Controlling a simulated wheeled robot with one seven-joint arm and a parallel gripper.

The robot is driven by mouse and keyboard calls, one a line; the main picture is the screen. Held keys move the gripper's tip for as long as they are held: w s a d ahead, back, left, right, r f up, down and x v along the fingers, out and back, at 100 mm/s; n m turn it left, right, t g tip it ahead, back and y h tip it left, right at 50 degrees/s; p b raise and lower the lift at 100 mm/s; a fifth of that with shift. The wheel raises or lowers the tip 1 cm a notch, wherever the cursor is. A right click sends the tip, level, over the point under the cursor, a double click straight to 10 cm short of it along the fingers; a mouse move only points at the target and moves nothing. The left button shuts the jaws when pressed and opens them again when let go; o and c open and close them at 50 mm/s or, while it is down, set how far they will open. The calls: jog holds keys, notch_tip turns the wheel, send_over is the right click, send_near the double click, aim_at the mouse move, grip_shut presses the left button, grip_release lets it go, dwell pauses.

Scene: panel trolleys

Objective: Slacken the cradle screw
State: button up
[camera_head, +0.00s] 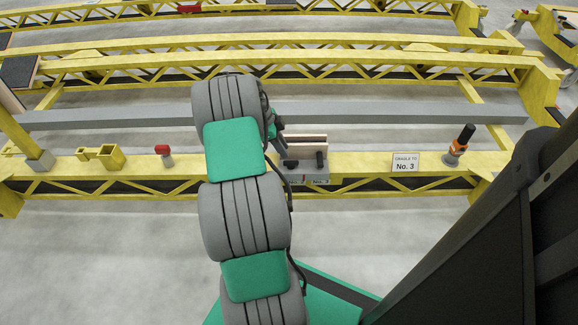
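A small cradle (304,150) with two pale wooden jaws on a grey base sits on the near yellow beam, just right of my arm. A "No. 3" label shows at its base. A black upright handle (319,160) stands on its front, and a second dark piece is at its left; I cannot tell for sure which is the screw. My gripper (278,128) is mostly hidden behind my arm, close to the left of the cradle. Its fingers cannot be made out, nor whether it touches anything.
An orange-and-black post (459,146) stands farther right. A red piece (164,155) and yellow sockets (104,156) are at left. A long grey bar (400,113) runs behind. The floor in front is clear.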

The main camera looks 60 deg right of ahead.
aim_at(291, 161)
jog(key=b+x, duration=0.2)
jog(key=x, duration=0.4)
jog(key=shift+f, duration=0.2)
grip_shut()
